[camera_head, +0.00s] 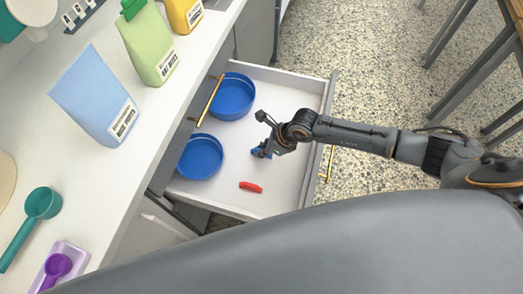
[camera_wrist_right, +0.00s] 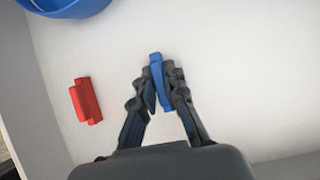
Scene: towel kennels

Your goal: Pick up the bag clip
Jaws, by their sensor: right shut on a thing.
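My right gripper (camera_head: 264,150) reaches down into the open drawer and is shut on a blue bag clip (camera_wrist_right: 156,62). In the right wrist view the clip sits between the fingertips (camera_wrist_right: 164,76), its upper end sticking out past them. In the head view the gripper hides most of this clip. A red clip (camera_head: 251,187) lies on the drawer floor, apart from the gripper; it also shows left of the fingers in the right wrist view (camera_wrist_right: 86,101). My left gripper is not in view.
The white drawer (camera_head: 292,88) holds two round blue bowls (camera_head: 233,97) (camera_head: 200,157) along its left side. The counter (camera_head: 95,170) at left carries a blue bag (camera_head: 95,95), a green bag (camera_head: 148,42), a yellow bag (camera_head: 184,14) and a teal scoop (camera_head: 41,205).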

